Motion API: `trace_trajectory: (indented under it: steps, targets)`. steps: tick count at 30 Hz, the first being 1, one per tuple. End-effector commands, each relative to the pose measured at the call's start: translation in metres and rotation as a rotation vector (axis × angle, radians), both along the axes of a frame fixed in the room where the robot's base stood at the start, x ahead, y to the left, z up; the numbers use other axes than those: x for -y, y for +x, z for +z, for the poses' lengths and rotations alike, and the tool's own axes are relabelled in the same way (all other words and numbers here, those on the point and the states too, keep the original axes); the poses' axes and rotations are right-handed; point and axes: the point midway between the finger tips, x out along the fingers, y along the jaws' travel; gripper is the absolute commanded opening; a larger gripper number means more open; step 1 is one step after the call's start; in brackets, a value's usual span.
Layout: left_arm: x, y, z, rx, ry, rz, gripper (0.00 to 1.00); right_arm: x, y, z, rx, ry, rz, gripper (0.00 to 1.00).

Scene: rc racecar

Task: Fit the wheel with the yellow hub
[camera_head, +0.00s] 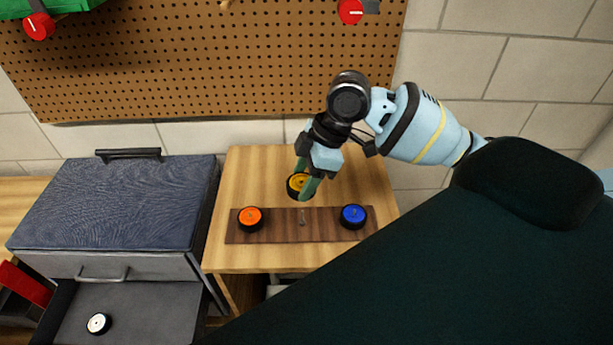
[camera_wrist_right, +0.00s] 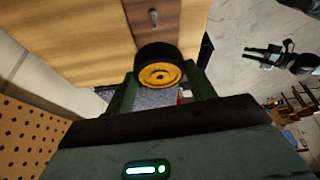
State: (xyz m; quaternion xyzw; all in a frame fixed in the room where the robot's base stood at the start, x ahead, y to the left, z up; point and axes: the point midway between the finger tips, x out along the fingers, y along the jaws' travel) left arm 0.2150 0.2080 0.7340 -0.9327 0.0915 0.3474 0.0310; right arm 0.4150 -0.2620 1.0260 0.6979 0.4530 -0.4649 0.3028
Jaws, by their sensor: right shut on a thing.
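The wheel with the yellow hub (camera_head: 295,184) has a black tire. My right gripper (camera_head: 307,186) is shut on it, and the wheel shows between the fingers in the right wrist view (camera_wrist_right: 159,75). The head view shows it just behind the dark wooden strip (camera_head: 278,229); its height above the table is hard to tell. A bare peg (camera_head: 302,217) stands in the middle of the strip and also shows in the right wrist view (camera_wrist_right: 153,16), apart from the wheel.
An orange-hubbed wheel (camera_head: 250,218) sits at the strip's left end, a blue-hubbed wheel (camera_head: 353,215) at its right. The strip lies on a light wooden table (camera_head: 245,170). A white-hubbed wheel (camera_head: 98,323) lies in the open drawer (camera_head: 145,312). A pegboard (camera_head: 200,60) stands behind.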

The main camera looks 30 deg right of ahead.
Motion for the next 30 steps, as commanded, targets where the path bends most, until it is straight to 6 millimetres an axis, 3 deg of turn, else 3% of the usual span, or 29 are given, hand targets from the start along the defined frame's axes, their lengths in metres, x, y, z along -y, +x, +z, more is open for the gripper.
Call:
trace_trajectory:
  steps: [14,30]
  targets:
    - [0.0,-0.002,-0.002,-0.006,-0.002,0.003,0.33,0.0,0.0,-0.004,-0.001,0.003,0.0,0.33]
    - [0.002,-0.014,-0.015,-0.042,-0.006,0.004,0.33,0.001,-0.001,-0.044,-0.007,0.002,0.0,0.33]
